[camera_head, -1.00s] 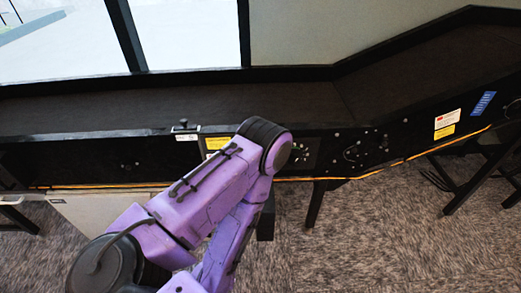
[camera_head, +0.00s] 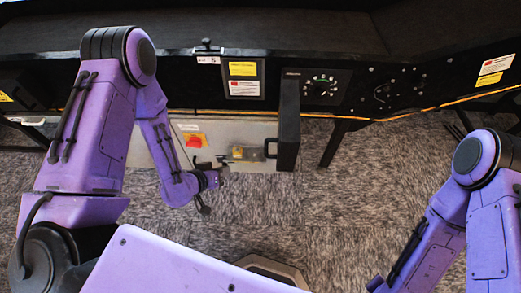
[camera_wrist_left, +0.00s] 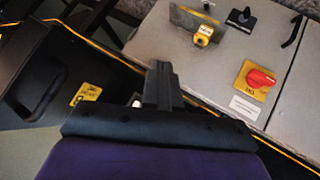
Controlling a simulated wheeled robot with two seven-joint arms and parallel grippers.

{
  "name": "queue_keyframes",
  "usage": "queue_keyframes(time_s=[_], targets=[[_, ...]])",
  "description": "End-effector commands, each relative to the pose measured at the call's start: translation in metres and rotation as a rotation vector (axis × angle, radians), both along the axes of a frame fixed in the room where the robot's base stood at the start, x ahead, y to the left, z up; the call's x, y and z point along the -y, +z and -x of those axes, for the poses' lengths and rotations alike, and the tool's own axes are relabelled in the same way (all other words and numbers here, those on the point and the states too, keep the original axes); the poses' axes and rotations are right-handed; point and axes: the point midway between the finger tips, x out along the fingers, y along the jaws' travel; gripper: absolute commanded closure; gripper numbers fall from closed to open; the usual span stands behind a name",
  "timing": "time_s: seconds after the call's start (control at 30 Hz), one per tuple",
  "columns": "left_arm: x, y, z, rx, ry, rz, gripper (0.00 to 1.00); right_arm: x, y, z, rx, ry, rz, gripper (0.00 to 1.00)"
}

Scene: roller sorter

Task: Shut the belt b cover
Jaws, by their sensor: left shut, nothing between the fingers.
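A black cover (camera_head: 288,120) stands swung open, seen nearly edge-on, out from the dark side of the conveyor. I cannot read which belt the cover belongs to.
A grey cabinet (camera_head: 255,132) under the conveyor carries a red switch (camera_head: 195,141) on a yellow plate. The left wrist view shows this red switch (camera_wrist_left: 260,79) and a yellow fitting (camera_wrist_left: 203,35). A dark leg (camera_head: 340,142) stands right of the cover. Carpet lies open between my arms.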

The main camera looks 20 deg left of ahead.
Motion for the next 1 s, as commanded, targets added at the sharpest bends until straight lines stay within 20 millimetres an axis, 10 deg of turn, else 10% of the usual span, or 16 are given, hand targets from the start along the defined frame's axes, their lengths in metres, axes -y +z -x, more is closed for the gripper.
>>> queue_keyframes(time_s=[0.13, 0.37, 0.67, 1.0], targets=[[0.013, 0.049, -0.058, 0.369, -0.326, 0.117, 1.0, 0.0, -0.031, 0.0, 0.0, 0.0, 0.0, 0.53], [0.007, 0.109, -0.047, 0.777, -0.84, 0.16, 1.0, 0.0, -0.057, 0.0, 0.0, 0.0, 0.0, 0.53], [-0.001, 0.119, -0.019, 0.895, -1.098, 0.151, 1.0, 0.0, -0.064, 0.0, 0.001, 0.0, 0.001, 0.53], [0.064, 0.118, -0.034, 0.891, -1.099, 0.155, 1.0, 0.0, -0.065, 0.0, 0.001, 0.0, -0.001, 0.53]])
